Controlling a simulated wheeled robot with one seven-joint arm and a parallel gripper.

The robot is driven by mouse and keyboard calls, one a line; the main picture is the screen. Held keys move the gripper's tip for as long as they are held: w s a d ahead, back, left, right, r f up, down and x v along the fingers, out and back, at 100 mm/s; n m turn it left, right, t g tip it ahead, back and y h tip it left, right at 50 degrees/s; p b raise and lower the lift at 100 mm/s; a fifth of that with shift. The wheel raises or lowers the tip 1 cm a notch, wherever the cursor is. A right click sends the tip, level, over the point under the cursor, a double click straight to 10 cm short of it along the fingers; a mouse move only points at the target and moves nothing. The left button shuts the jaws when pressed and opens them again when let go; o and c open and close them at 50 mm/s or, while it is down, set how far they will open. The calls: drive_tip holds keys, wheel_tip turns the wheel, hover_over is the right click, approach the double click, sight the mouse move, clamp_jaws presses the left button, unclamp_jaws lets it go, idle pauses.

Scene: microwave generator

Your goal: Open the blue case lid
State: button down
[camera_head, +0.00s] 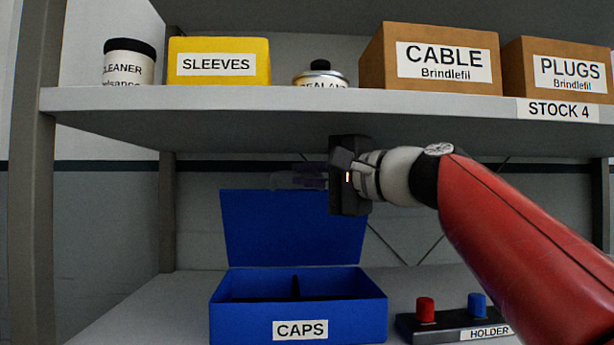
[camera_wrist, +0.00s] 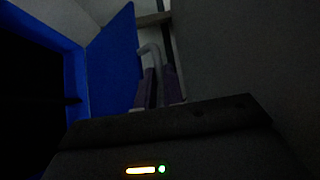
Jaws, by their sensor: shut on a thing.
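The blue case (camera_head: 370,308), labelled CAPS, stands on the lower shelf with its inside showing. Its blue lid (camera_head: 290,235) stands raised at the back, nearly upright. In the wrist view the lid (camera_wrist: 112,65) rises beside the dark case opening. My gripper (camera_head: 285,181) is at the lid's top edge, just below the upper shelf. In the wrist view my fingers (camera_wrist: 158,88) are shut on a pale bent handle (camera_wrist: 152,52) beside the lid. Where the handle joins the lid is too dark to tell.
The upper shelf (camera_head: 270,103) runs close above my gripper and carries a yellow SLEEVES box (camera_head: 218,62), cans and cardboard boxes. A holder (camera_head: 450,325) with a red and a blue knob lies right of the case, under my arm. The lower shelf is clear left of the case.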

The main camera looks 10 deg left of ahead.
drive_tip(key=c, duration=1.6)
unclamp_jaws()
drive_tip(key=shift+s+r, duration=0.3)
drive_tip(key=shift+r, duration=0.05)
drive_tip(key=shift+c, duration=0.2)
drive_tip(key=shift+o, duration=0.7)
drive_tip(key=shift+w+f, duration=0.1)
drive_tip(key=shift+f, duration=0.05)
drive_tip(key=shift+d, duration=0.1)
drive_tip(key=b+v, duration=0.1)
drive_tip(key=v, duration=0.6)
drive_tip(key=shift+s+d+b, duration=0.25)
drive_tip(key=shift+b, duration=0.1)
